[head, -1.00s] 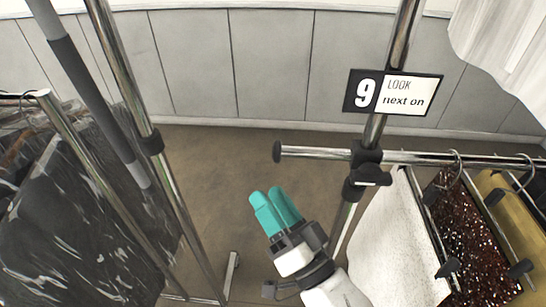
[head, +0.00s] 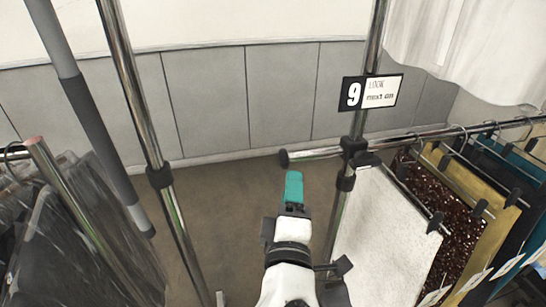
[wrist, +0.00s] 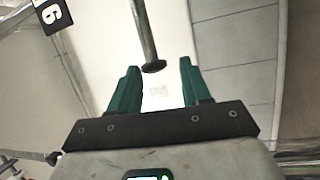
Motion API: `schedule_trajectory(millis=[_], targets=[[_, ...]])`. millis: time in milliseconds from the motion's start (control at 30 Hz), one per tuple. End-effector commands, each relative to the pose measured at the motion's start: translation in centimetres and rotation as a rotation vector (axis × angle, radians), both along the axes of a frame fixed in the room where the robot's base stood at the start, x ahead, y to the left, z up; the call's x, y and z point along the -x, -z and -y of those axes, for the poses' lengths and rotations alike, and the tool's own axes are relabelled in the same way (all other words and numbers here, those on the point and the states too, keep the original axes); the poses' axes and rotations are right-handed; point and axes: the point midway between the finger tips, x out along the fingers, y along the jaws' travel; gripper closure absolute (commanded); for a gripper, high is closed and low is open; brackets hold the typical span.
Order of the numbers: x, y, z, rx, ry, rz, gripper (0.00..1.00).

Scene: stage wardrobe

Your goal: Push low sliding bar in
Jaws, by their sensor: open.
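The low sliding bar (head: 318,152) is a chrome tube with a black end cap (head: 284,158). It sticks out to the left of the black clamp (head: 353,147) on an upright post. My gripper (head: 294,180) has teal fingers, and they overlap in the head view just below the bar's end. In the wrist view my gripper (wrist: 160,68) is open and empty. There the bar (wrist: 145,30) points toward it, with the end cap (wrist: 153,66) showing in the gap between the fingertips. I cannot tell whether anything touches the cap.
A "9 LOOK next on" sign (head: 371,92) hangs on the post above the clamp. Hanging garments, including a white one (head: 385,235), fill the right. Dark covered garments (head: 75,240) and another chrome post (head: 137,95) stand at left. Brown floor (head: 225,205) is open between.

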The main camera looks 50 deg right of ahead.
Motion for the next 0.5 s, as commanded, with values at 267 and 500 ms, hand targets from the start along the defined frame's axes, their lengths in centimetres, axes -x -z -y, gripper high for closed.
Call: schedule_trajectory(millis=[267,500], targets=[[0.8,-1.2,1.3,0.064,0.085,-0.014,0.53],[-1.4,-2.1,4.6,0.063,0.083,-0.012,0.53]])
